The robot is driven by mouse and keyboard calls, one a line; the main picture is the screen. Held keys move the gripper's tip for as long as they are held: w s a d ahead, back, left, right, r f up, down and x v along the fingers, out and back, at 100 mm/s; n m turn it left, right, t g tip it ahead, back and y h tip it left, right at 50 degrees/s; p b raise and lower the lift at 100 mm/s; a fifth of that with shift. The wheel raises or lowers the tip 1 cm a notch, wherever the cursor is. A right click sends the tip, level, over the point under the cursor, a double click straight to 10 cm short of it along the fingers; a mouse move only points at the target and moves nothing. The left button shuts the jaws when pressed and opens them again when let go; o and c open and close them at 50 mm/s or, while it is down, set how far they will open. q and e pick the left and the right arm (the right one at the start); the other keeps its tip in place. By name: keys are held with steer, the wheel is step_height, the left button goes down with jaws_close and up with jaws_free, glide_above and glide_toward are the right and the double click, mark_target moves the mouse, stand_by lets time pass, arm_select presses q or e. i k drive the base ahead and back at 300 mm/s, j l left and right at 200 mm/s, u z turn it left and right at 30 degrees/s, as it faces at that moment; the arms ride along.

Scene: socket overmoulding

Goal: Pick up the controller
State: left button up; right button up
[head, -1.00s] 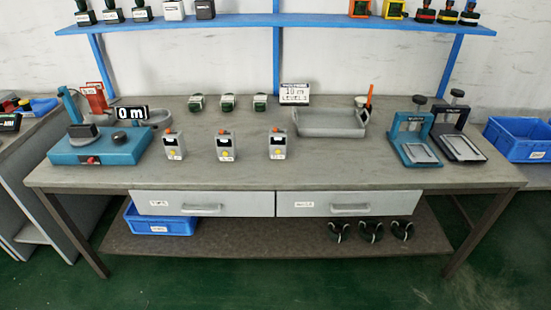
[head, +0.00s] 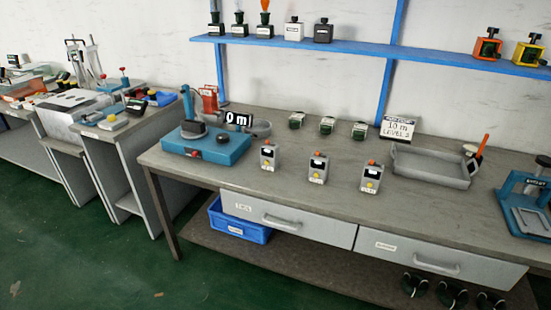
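Three small grey boxes with a dark display, an orange top knob and a yellow button stand in a row on the workbench: a left box (head: 269,156), a middle box (head: 318,168) and a right box (head: 370,176). They look like controllers. Their labels are too small to read, so I cannot tell which one the task names. Neither of my grippers is in the head view.
The grey workbench (head: 235,176) holds a blue machine (head: 215,147) at left, several small green-topped items behind, and a grey tray (head: 430,166). A blue shelf (head: 350,46) hangs above. A blue bin (head: 240,222) sits underneath. Side tables stand left; green floor is clear.

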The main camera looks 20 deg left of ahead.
mark_target(270, 153)
steer(key=i+j, duration=0.55)
steer(key=j, duration=0.15)
steer(key=i+j, duration=1.1)
steer(key=j, duration=0.25)
steer(key=k, duration=0.3)
steer(key=i+l, duration=0.1)
steer(key=i, duration=0.2)
